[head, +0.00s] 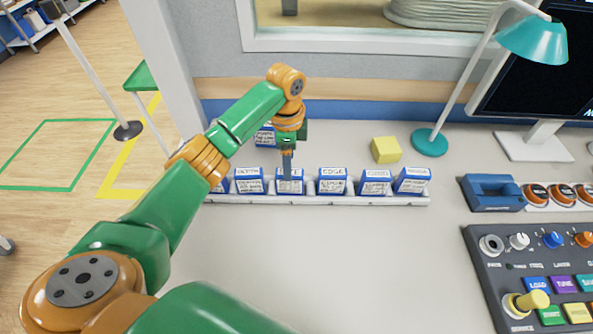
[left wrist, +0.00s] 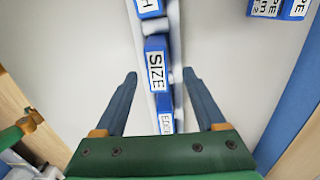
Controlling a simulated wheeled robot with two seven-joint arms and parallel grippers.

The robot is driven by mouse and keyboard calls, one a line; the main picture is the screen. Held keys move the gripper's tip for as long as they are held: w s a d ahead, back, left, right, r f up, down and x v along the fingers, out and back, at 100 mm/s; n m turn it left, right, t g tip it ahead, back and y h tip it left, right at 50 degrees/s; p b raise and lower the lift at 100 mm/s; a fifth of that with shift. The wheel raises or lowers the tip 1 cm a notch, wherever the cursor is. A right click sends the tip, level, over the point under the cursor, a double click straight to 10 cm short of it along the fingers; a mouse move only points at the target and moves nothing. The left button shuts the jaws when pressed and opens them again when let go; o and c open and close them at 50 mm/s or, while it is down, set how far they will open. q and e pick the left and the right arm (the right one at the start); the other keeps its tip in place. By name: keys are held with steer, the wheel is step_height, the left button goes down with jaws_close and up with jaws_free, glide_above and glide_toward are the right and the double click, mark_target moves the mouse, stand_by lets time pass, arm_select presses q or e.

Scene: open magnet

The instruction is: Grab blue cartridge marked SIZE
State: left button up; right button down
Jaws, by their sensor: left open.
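The blue cartridge marked SIZE (left wrist: 156,72) stands in a row on a pale rail, its white label readable in the left wrist view. In the head view the same cartridge (head: 298,187) is partly covered by my gripper. My left gripper (head: 287,172) points down over it. In the left wrist view the open left gripper (left wrist: 159,73) has one finger on each side of the SIZE cartridge, with gaps on both sides. My right gripper is not in view.
A DEPTH cartridge (head: 248,181) and an EDGE cartridge (head: 332,181) flank it on the rail (head: 320,200). Another blue cartridge (head: 264,136) stands behind the row. A yellow block (head: 386,150) and teal lamp (head: 429,143) are at the back. The counter in front is clear.

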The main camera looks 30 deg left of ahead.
arm_select(q)
steer(key=f, duration=0.4)
steer(key=shift+s+d+f, duration=0.2)
steer(key=shift+s+f, duration=0.05)
steer(key=shift+f, duration=0.15)
steer(key=shift+w+f, duration=0.1)
steer(key=shift+w, duration=0.1)
steer(key=shift+s, duration=0.2)
steer(key=c, duration=0.7)
jaws_close()
